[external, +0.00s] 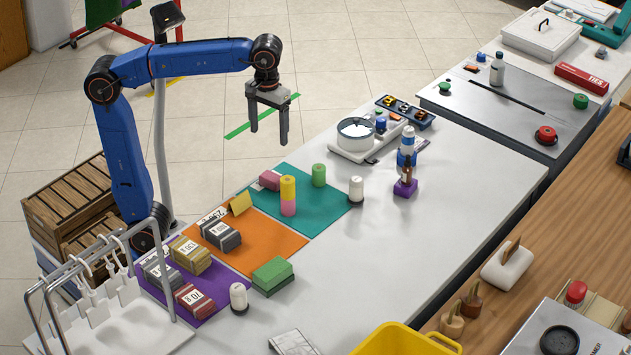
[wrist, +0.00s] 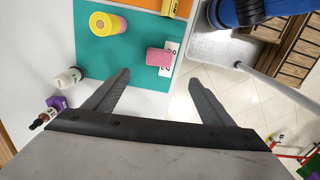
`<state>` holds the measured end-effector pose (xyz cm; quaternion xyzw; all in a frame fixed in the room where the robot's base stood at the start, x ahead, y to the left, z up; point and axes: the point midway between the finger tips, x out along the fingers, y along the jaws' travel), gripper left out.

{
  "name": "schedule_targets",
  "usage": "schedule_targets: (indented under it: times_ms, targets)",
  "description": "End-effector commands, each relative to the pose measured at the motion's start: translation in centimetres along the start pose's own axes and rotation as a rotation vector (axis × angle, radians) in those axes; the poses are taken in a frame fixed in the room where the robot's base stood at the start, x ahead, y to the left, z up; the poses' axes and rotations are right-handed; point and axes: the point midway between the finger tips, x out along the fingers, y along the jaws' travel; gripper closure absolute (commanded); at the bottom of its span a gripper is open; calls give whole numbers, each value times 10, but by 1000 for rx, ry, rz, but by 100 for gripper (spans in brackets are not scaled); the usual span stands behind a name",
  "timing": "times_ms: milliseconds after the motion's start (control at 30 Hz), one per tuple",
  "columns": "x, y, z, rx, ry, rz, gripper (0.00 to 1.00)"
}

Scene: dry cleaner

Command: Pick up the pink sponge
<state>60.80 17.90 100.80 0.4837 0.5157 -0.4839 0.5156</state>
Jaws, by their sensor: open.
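The pink sponge (external: 269,180) lies on its side at the left part of the teal mat (external: 335,212), by a white label card. It also shows in the wrist view (wrist: 158,57), just beyond and between my fingertips. My gripper (external: 269,137) is open and empty, held well above the counter and the sponge. Its two dark fingers show in the wrist view (wrist: 160,77). A yellow cylinder (external: 288,187) stands on a second pink cylinder (external: 288,208), close beside the sponge.
A purple-based bottle (external: 405,186) is further right. The counter's middle is clear.

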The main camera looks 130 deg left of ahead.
Motion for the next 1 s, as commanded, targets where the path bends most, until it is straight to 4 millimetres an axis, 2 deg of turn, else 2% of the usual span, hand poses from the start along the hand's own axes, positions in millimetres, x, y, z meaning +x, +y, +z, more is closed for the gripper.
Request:
schedule_targets:
  times_ms: [500,867,1000]
  targets:
    - [89,0,0,0,-1,-2,23]
    - [116,0,0,1,-1,-2,23]
    - [136,2,0,1,-2,-3,23]
